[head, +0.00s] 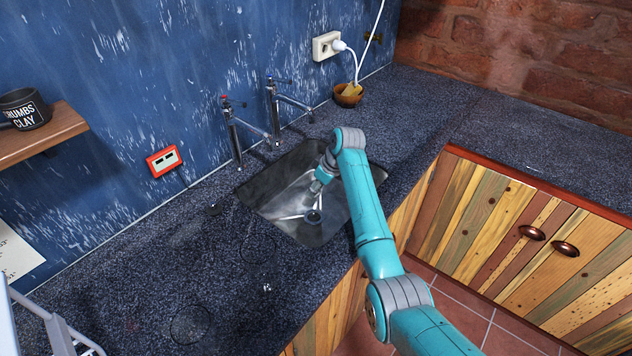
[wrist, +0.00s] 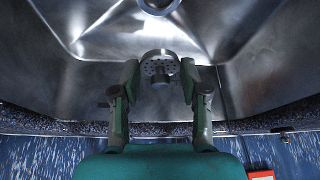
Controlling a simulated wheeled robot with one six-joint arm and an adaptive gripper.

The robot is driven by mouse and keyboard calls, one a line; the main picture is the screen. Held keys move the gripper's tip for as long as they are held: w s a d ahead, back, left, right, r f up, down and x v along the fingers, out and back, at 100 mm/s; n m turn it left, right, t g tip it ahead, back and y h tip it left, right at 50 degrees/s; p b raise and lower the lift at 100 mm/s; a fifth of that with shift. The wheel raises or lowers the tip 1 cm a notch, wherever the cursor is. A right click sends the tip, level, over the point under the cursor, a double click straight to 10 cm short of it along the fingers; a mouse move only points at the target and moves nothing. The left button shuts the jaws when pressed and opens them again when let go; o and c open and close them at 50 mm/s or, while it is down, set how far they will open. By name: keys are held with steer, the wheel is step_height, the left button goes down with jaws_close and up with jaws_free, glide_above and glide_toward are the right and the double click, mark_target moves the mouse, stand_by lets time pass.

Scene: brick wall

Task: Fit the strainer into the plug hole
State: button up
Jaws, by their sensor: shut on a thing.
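A round metal strainer (wrist: 160,64) with small holes and a stubby knob shows in the wrist view, between the fingertips of my gripper (wrist: 159,76). My gripper is shut on it and holds it inside the steel sink (head: 277,194). The plug hole (wrist: 158,4) is a bright ring at the top edge of the wrist view, apart from the strainer. In the head view, the plug hole (head: 312,216) is a dark round spot in the sink floor, just below my gripper (head: 316,187). I cannot make out the strainer clearly there.
Two taps (head: 236,135) (head: 277,105) stand behind the sink, their spouts reaching towards it. A wooden bowl (head: 348,95) stands on the counter at the back. A small dark round item (head: 214,208) lies left of the sink. The counter (head: 200,270) in front is largely clear.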

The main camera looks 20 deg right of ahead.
glide_toward(314, 218)
steer(key=shift+w+a+r+x, duration=0.1)
steer(key=shift+w+a+x, duration=0.05)
steer(key=shift+x, duration=0.75)
steer(key=shift+w+a+r+x, duration=0.1)
steer(key=shift+x, duration=0.75)
steer(key=shift+w+a+r+x, duration=0.1)
steer(key=shift+w+a+x, duration=0.05)
steer(key=shift+x, duration=0.75)
steer(key=shift+f, duration=0.6)
steer(key=shift+s+f, duration=0.3)
steer(key=shift+f, duration=0.25)
stand_by(0.7)
steer(key=o, duration=1.1)
steer(key=shift+f, duration=0.1)
steer(key=shift+o, duration=0.2)
steer(key=shift+w, duration=0.1)
steer(key=o, duration=0.5)
steer(key=shift+w+r, duration=0.1)
steer(key=shift+r, duration=0.15)
